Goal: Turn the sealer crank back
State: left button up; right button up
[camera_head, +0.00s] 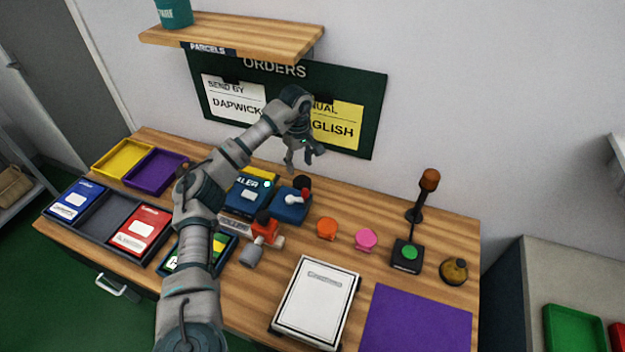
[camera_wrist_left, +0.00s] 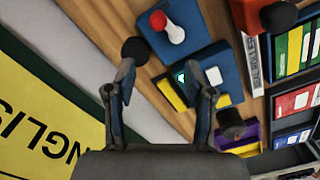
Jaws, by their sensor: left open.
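The blue sealer (camera_head: 243,205) stands at the back middle of the table, partly hidden by my left arm. A blue base (camera_head: 287,213) beside it carries a white lever with a red knob (camera_head: 305,195). A black ball knob (camera_head: 303,182) is just behind; I cannot tell which part it belongs to. In the left wrist view, the red knob (camera_wrist_left: 158,20), white lever (camera_wrist_left: 176,35) and black ball (camera_wrist_left: 135,50) lie beyond the fingers. My left gripper (camera_head: 303,160) is open and empty, above the back of the table near the wall board. My right gripper is not in view.
An orange piece (camera_head: 327,229), a pink piece (camera_head: 366,240) and a lamp post (camera_head: 428,182) stand to the right. A white-topped box (camera_head: 316,300) and purple mat (camera_head: 416,322) lie in front. Trays (camera_head: 105,215) fill the left. The board (camera_head: 375,92) hangs behind the gripper.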

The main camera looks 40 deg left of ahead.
aim_at(306, 189)
pick_arm(q)
jog(key=f, duration=0.5)
jog(key=f+b, duration=0.1)
jog(key=f, duration=0.5)
jog(key=shift+s+d+f, duration=0.1)
jog(key=shift+d+f, duration=0.1)
jog(key=shift+f, duration=0.05)
jog(key=shift+c, duration=0.2)
jog(key=shift+d+r, duration=0.1)
jog(key=shift+d, duration=0.2)
jog(key=c, duration=0.4)
jog(key=shift+d+r, duration=0.2)
jog(key=shift+d, duration=0.3)
jog(key=shift+d+r, duration=0.15)
jog(key=shift+d, duration=0.3)
grip_shut()
jog(key=shift+d+r, duration=0.1)
jog(key=shift+d, duration=0.05)
jog(key=shift+a, duration=0.4)
jog(key=shift+a+f, duration=0.1)
jog(key=shift+f, duration=0.1)
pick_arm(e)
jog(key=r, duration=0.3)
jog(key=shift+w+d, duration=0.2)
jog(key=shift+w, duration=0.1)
